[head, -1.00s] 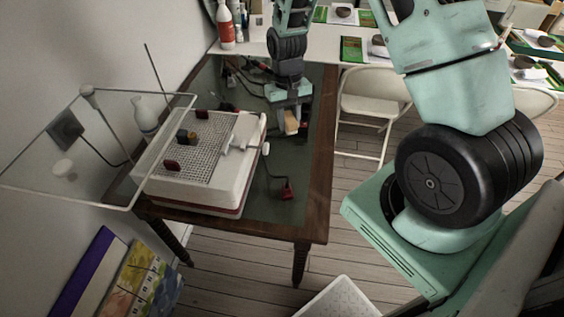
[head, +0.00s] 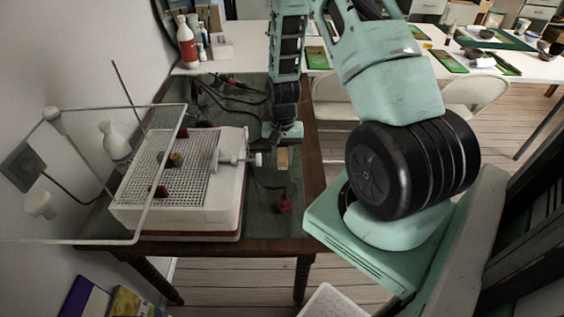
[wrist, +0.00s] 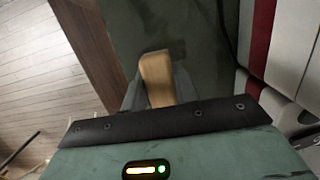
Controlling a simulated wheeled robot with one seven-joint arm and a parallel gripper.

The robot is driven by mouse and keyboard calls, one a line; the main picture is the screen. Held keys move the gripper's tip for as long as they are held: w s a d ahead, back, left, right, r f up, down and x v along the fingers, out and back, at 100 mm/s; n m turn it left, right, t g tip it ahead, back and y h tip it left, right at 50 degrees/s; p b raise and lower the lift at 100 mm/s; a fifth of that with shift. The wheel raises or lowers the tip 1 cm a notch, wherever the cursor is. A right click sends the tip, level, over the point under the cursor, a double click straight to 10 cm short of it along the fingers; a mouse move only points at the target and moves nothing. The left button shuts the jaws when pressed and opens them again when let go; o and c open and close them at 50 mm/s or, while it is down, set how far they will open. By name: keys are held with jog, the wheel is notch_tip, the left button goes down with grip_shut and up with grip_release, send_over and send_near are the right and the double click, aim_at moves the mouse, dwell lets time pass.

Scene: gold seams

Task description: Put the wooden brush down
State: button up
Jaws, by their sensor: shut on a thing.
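The wooden brush (head: 282,158) shows as a small tan block below my gripper (head: 282,146) in the head view. In the wrist view the brush (wrist: 157,76) is a light wooden block between the two grey fingers of my gripper (wrist: 158,92). My gripper is shut on it. The brush is over the dark tabletop (head: 262,222), between the white box and the table's right wooden edge. I cannot tell whether it touches the table.
A white box (head: 225,200) with a grid top and a projecting white knob stands just left of the brush. Bare tabletop lies right of the box.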

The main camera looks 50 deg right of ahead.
aim_at(283, 163)
jog(key=shift+f, duration=1.4)
jog(key=shift+f, duration=0.2)
jog(key=o, duration=1)
jog(key=r, duration=0.4)
jog(key=d+r, duration=0.1)
jog(key=r, duration=0.3)
jog(key=w+r+b, duration=0.1)
jog(key=r, duration=0.3)
jog(key=shift+w+d+r, duration=0.1)
jog(key=shift+d+r, duration=0.05)
jog(key=shift+d, duration=0.05)
